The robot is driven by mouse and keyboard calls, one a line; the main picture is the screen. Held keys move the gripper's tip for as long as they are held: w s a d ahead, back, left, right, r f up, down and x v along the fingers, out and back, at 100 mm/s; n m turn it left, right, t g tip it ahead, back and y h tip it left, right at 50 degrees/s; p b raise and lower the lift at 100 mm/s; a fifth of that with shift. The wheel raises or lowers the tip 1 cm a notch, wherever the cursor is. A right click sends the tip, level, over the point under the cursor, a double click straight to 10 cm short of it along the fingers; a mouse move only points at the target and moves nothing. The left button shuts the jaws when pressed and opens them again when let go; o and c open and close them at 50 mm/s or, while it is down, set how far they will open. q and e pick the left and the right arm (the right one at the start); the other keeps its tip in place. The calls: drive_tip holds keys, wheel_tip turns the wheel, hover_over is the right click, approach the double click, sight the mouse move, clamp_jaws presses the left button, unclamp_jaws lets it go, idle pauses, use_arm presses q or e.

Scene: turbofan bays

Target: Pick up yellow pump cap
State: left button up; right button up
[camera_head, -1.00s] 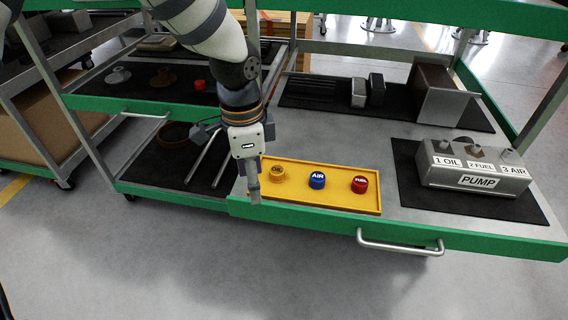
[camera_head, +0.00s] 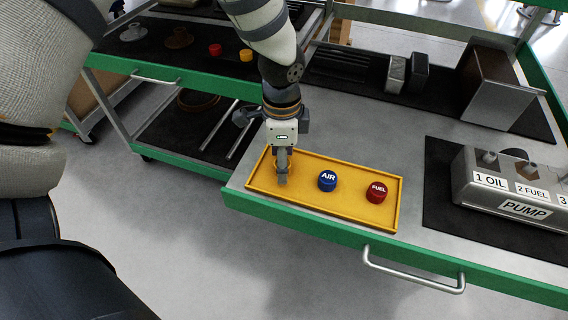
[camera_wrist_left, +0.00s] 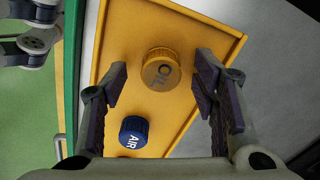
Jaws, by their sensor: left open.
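The yellow pump cap, marked OIL, sits upright at the left end of a yellow tray (camera_head: 315,203). In the head view my left gripper (camera_head: 282,178) points down over it and hides most of it. In the left wrist view the yellow cap (camera_wrist_left: 160,68) shows clearly, in the gap ahead of the open fingers of my left gripper (camera_wrist_left: 160,86). A finger is on each side, with a visible gap to the cap. A blue AIR cap (camera_head: 327,180) and a red FUEL cap (camera_head: 376,191) stand to the right in the tray. My right gripper is not recognisable.
A grey pump block (camera_head: 515,185) stands on a dark mat at the right. A metal box (camera_head: 495,85) and small dark blocks (camera_head: 407,72) are behind. A handle (camera_head: 415,272) sticks out from the green front edge.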

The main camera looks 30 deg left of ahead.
use_arm(q)
drive_tip(key=shift+f, duration=0.4)
drive_tip(key=shift+w, duration=0.1)
drive_tip(key=c, duration=0.9)
drive_tip(key=shift+o, duration=0.2)
drive_tip(key=shift+r, duration=0.1)
